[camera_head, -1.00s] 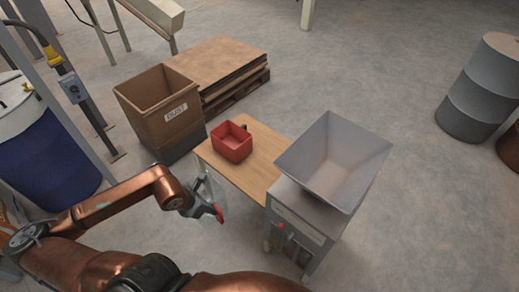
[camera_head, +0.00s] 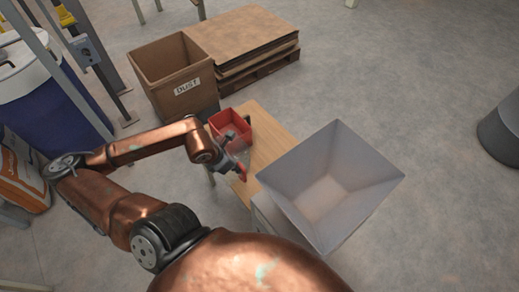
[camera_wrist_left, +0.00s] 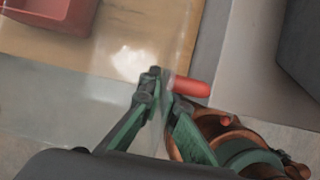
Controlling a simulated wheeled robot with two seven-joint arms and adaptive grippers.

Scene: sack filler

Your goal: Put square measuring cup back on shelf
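The square measuring cup looks like a clear, see-through vessel with a red handle (camera_wrist_left: 190,87); its walls are faint and its outline is hard to make out. My left gripper (camera_wrist_left: 160,82) has its fingers together at the inner end of this handle. In the head view, my left gripper (camera_head: 229,164) is at the near left edge of the wooden shelf (camera_head: 268,140), with the red handle pointing down and right. Whether the cup touches the shelf I cannot tell. My right gripper is out of view.
A red open box (camera_head: 231,124) stands on the far end of the shelf, just beyond my left gripper. A grey metal hopper (camera_head: 332,185) rises to the right. A brown dust bin (camera_head: 180,75) and a loaded pallet (camera_head: 245,45) stand behind.

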